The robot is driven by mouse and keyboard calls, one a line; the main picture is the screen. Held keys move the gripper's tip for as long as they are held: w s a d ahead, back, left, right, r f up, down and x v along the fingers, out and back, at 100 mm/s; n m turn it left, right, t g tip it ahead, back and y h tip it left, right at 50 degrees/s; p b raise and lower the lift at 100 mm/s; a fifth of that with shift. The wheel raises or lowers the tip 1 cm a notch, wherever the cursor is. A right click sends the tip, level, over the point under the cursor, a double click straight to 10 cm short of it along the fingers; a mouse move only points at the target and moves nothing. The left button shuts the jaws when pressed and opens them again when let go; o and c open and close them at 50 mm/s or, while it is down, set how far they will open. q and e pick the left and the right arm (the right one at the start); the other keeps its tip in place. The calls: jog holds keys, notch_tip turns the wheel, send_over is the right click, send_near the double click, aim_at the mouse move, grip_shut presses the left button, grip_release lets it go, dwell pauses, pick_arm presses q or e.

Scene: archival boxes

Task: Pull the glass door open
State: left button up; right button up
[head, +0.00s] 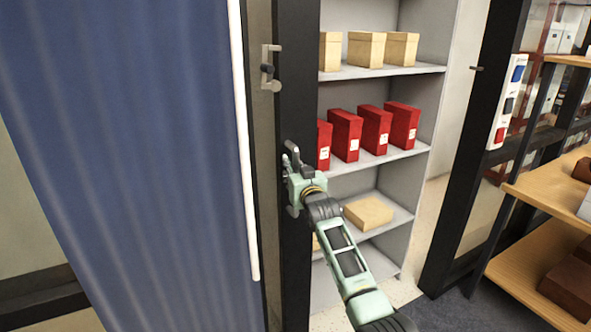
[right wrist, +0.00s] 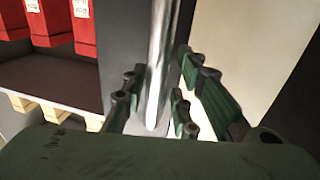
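The glass door's dark upright frame (head: 296,90) stands in the middle of the head view. I cannot clearly make out the glass itself. My right gripper (head: 291,160) is at this frame, at about mid-height. In the right wrist view a shiny metal bar handle (right wrist: 162,60) runs upright between the fingers of the right gripper (right wrist: 160,95), and the handle's lower end shows there. The fingers are apart, one on each side of the bar, with narrow gaps. In the head view the gripper mostly hides the handle. My left gripper is not in view.
A blue ribbed panel (head: 130,130) with a white edge fills the left. A grey shelf (head: 385,72) behind the frame holds several red boxes (head: 345,135) and tan boxes (head: 366,50). Wooden shelves (head: 545,190) stand at right beside another dark frame (head: 470,165).

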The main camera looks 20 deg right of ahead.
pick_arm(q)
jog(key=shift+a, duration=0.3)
pick_arm(e)
jog(key=shift+o, duration=0.5)
jog(key=shift+a, duration=0.1)
jog(key=s+a, duration=0.1)
jog(key=s, duration=1.1)
jog(key=shift+a, duration=0.2)
jog(key=shift+f, duration=0.1)
